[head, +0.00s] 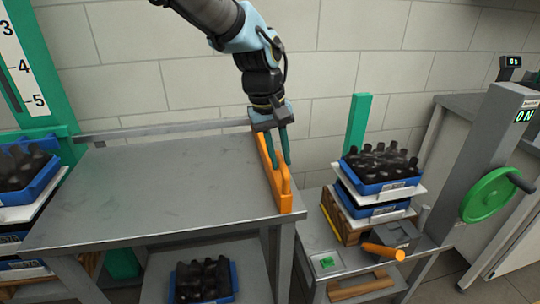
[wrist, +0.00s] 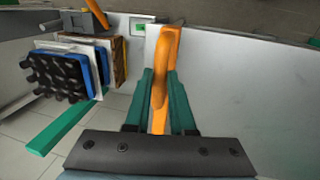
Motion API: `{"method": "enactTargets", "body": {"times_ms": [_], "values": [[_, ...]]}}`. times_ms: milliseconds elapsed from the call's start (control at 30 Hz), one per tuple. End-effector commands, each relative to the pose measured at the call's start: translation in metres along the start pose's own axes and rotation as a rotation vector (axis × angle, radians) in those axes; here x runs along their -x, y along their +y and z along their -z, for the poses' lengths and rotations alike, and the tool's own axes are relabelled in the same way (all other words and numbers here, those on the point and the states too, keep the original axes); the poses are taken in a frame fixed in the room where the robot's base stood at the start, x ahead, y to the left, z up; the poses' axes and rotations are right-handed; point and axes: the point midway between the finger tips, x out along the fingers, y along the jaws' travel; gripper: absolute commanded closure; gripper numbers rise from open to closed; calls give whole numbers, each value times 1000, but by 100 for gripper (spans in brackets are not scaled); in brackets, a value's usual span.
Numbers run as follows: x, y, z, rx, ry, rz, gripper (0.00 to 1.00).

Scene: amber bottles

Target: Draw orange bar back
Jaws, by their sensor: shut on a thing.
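The orange bar (head: 286,202) stands along the right edge of the grey metal table (head: 170,190), with a raised handle loop on top. My gripper (head: 277,165) reaches down from above at the bar's far half. Its two green fingers are shut on the handle of the bar. In the wrist view, the orange bar (wrist: 163,50) runs away from me between the fingers of my gripper (wrist: 160,85).
The tabletop left of the bar is bare. Blue crates of dark bottles (head: 380,165) are stacked right of the table, beside a green post (head: 357,122). Another blue crate (head: 203,280) sits on the lower shelf. A green handwheel (head: 487,195) stands far right.

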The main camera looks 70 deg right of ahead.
Motion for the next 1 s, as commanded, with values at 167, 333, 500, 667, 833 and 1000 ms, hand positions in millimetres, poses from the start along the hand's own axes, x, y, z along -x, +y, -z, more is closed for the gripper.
{"method": "enactTargets", "body": {"times_ms": [167, 333, 500, 667, 833, 1000], "values": [[1, 4, 2, 0, 6, -3, 100], [1, 6, 2, -1, 8, -6, 100], [1, 7, 2, -1, 8, -9, 72], [1, 6, 2, -1, 6, -6, 54], [0, 4, 1, -1, 4, -3, 48], [1, 4, 1, 0, 3, -2, 48]]}}
